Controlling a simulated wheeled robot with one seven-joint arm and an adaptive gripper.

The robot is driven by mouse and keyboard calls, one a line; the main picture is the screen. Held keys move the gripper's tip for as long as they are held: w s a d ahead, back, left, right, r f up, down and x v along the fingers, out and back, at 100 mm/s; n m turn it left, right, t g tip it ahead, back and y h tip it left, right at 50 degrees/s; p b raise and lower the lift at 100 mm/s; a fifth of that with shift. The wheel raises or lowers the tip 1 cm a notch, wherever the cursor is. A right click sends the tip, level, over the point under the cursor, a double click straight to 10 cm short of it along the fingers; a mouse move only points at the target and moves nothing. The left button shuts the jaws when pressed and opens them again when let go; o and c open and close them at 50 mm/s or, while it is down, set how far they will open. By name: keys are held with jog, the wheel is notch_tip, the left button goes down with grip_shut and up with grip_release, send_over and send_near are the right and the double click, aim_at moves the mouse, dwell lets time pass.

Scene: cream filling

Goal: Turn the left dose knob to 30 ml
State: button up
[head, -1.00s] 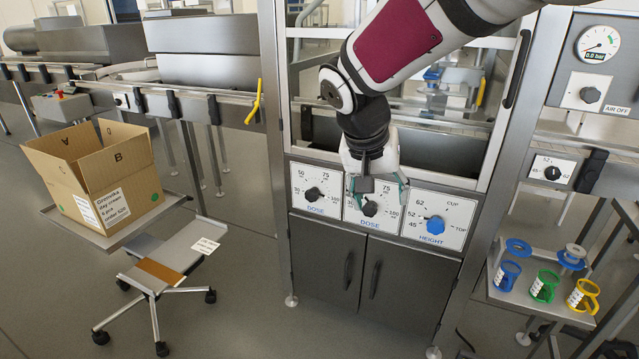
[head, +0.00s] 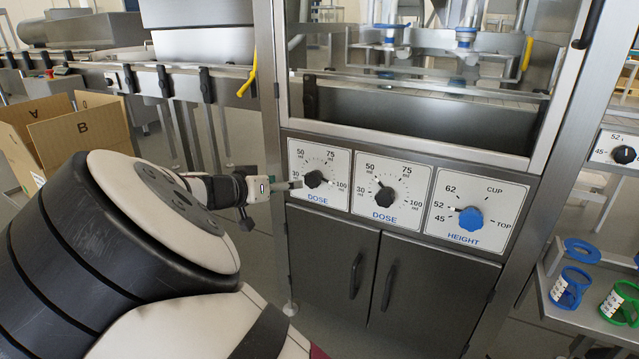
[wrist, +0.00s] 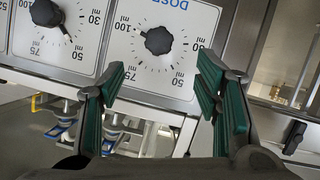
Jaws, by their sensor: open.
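The left dose knob (head: 313,179) is black, on a white plate marked 30, 50, 75 and 100 ml. Its pale pointer is turned toward the 100 ml side. In the wrist view the plate appears upside down, with the left dose knob (wrist: 158,40) beyond the fingertips and its pointer near 100 ml. My gripper (wrist: 163,64) is open and empty, its green-padded fingers apart on either side of the view below the knob. In the head view my gripper (head: 288,186) is at the left edge of this plate, short of the knob.
A second dose knob (head: 384,195), pointing near 50 ml, and a blue height knob (head: 470,219) sit to the right. Cabinet doors (head: 345,265) lie below. An open cardboard box (head: 75,135) stands left. Blue (head: 571,288) and green (head: 620,302) cup-like parts are at right.

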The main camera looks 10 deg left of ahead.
aim_at(310, 182)
jog(key=b+x, duration=0.3)
jog(key=x, duration=1)
jog(key=shift+c, duration=0.4)
jog(key=c, duration=1.1)
